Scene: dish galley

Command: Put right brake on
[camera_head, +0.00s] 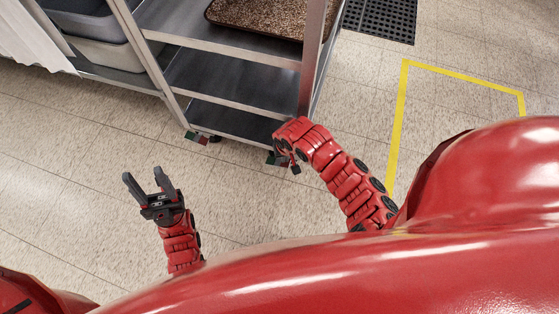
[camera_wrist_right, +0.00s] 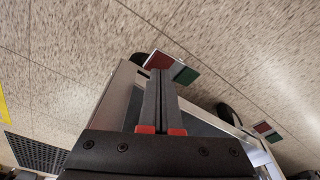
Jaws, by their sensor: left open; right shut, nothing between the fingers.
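The right brake is a small red and green pedal (camera_wrist_right: 185,73) at the cart's right front caster. In the head view the pedal (camera_head: 272,160) is partly hidden beside my right gripper. My right gripper (camera_head: 295,166) points down there; in the right wrist view its shut, empty fingers (camera_wrist_right: 160,76) end at the pedal, overlapping its middle. I cannot tell whether they touch it. The left brake pedal (camera_head: 196,137) is a similar red and green piece at the left caster, also in the right wrist view (camera_wrist_right: 265,130). My left gripper (camera_head: 147,181) is open and empty over the floor.
Grey tubs (camera_head: 92,35) stand at the upper left. A black mat (camera_head: 382,17) and yellow floor tape (camera_head: 398,120) lie to the right. The floor before the cart is clear.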

